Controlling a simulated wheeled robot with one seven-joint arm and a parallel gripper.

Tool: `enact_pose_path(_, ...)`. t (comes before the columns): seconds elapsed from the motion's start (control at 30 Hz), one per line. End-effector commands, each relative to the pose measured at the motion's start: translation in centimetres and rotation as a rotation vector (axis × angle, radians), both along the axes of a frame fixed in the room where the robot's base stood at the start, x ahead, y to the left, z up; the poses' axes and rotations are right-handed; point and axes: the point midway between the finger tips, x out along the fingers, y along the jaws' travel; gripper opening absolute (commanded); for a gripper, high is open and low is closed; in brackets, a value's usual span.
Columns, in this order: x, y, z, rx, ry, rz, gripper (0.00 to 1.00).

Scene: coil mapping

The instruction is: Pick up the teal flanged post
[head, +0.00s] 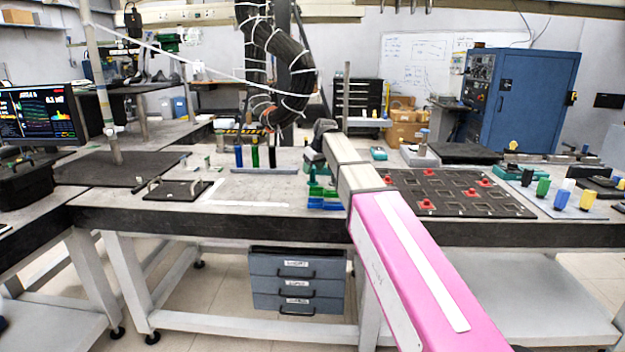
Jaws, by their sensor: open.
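Small teal pieces stand on the bench. One teal piece (378,153) is behind the black board, and another (510,171) is at the right. Either could be the teal flanged post; they are too small to tell their shape. My pink and grey arm reaches forward from the lower right. My gripper (318,150) is at its far end, low over the bench, left of the first teal piece and apart from it. It is open; its fingers are small and partly hidden. Teal-green parts show around it, and I cannot tell what they belong to.
The black board (450,207) carries several red pieces (470,193). A green and blue stack (323,199) stands at the front edge. Blue, green and black posts (255,153) stand left. Bench space there is fairly clear.

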Motion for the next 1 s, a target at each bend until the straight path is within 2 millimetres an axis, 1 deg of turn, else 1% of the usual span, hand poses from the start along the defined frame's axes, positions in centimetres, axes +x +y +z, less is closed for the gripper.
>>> enact_pose_path(0.17, 1.2, 0.3, -2.2, 0.0, 0.002, -0.001, 0.56)
enact_pose_path(0.3, 1.6, 0.7, -3.8, 0.001, 0.001, 0.0, 0.56)
enact_pose_path(0.4, 1.7, 0.8, -4.2, 0.0, 0.0, 0.0, 0.56)
enact_pose_path(0.57, 1.7, 0.8, -4.2, 0.0, 0.0, 0.0, 0.56)
enact_pose_path(0.6, 1.7, 0.8, -4.2, 0.0, 0.0, 0.0, 0.42)
enact_pose_path(0.67, 1.6, 0.8, -4.2, 0.0, 0.0, 0.0, 0.23)
enact_pose_path(1.0, 1.7, 0.8, -4.0, 0.001, -0.001, 0.0, 0.22)
